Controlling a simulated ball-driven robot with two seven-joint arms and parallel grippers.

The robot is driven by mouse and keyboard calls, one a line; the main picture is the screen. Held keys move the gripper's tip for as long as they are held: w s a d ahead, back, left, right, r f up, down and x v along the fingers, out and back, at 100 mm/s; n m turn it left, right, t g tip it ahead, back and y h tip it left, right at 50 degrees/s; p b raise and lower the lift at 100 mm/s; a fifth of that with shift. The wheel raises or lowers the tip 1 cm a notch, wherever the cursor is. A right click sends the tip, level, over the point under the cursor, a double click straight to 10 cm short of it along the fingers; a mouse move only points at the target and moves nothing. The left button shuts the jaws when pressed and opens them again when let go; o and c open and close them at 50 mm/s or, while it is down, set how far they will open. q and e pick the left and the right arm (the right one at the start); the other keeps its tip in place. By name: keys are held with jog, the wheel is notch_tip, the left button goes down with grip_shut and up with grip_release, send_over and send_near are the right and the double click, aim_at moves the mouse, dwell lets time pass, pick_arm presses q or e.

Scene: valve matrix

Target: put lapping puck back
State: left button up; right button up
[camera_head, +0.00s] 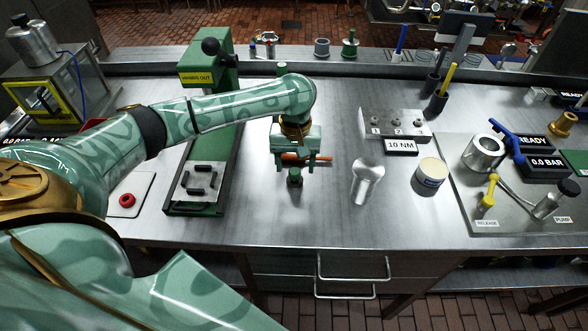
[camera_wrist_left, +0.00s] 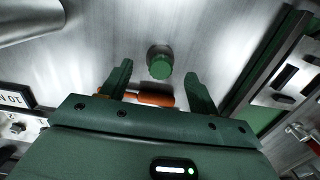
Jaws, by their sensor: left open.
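The lapping puck appears to be the small dark green knobbed piece (camera_head: 295,181) standing on the steel bench. It also shows as a round green top on a grey base in the left wrist view (camera_wrist_left: 160,66). My left gripper (camera_head: 296,164) points down just above and behind it, open. In the left wrist view the puck lies between and beyond the two fingertips (camera_wrist_left: 159,74), with no visible contact. An orange cylinder (camera_wrist_left: 152,99) shows near the finger bases; I cannot tell whether the gripper touches it. My right gripper is not in view.
A green press (camera_head: 222,150) stands left of the gripper. A shiny metal flared piece (camera_head: 366,180) and a cream tub (camera_head: 430,176) stand to the right. A "10 NM" block (camera_head: 393,124) is behind them. The bench front around the puck is clear.

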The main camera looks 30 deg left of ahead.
aim_at(295, 169)
pick_arm(q)
notch_tip(295, 169, up, 8)
jog(key=p, duration=0.3)
jog(key=shift+w+f, duration=0.15)
jog(key=shift+f, duration=0.1)
